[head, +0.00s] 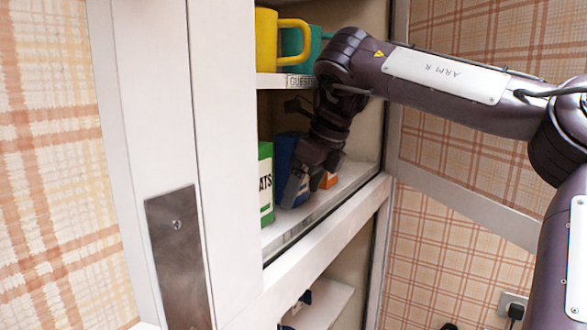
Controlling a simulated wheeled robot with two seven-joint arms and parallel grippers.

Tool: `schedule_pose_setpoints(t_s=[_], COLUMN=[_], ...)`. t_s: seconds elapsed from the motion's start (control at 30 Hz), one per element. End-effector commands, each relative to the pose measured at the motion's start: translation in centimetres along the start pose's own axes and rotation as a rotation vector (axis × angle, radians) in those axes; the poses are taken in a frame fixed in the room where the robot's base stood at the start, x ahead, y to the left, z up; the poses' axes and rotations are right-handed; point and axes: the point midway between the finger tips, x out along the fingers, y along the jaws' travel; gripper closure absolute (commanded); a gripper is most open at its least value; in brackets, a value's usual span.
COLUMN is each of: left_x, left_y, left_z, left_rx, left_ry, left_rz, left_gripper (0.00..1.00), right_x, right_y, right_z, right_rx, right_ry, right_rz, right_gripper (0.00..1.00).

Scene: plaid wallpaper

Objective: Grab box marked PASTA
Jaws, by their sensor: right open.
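A blue box (283,150) stands on the middle shelf, mostly hidden behind my right gripper (304,182). A small part of an orange item (330,179) shows just right of the gripper. No PASTA marking is readable on either, so I cannot tell which one it is. A green box (265,185) with letters ending in "ATS" stands at the left, partly covered by the white door. My right gripper reaches down into the shelf in front of the blue box. It is open, and I cannot tell whether it touches the box. My left gripper is out of view.
A white cupboard door (228,120) with a metal plate covers the left of the opening. A yellow mug (267,40) and a teal mug (292,42) stand on the upper shelf, close to my right wrist. A lower shelf (322,305) is partly visible.

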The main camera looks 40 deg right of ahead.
Motion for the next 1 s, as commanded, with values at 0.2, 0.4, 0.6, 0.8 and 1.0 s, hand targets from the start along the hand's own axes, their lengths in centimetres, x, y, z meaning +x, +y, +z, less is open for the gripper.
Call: schedule_pose_setpoints(t_s=[0.2,0.4,0.6,0.8,1.0], left_x=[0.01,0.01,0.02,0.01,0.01], left_y=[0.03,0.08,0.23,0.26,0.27], left_z=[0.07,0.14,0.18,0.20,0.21], left_rx=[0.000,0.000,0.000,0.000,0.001], left_ry=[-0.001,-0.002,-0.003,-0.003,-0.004], left_rz=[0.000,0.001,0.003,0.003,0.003], left_gripper=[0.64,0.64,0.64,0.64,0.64], right_x=[0.23,0.36,0.35,0.27,0.25], right_y=[0.02,0.01,0.00,0.01,0.01], right_z=[-0.13,-0.17,-0.17,-0.10,-0.09], right_rx=[-0.001,0.000,0.000,-0.001,-0.001], right_ry=[0.001,0.000,0.001,-0.002,-0.002], right_rz=[0.000,0.000,0.000,-0.001,-0.001], right_gripper=[0.18,0.29,0.55,0.77,0.77])
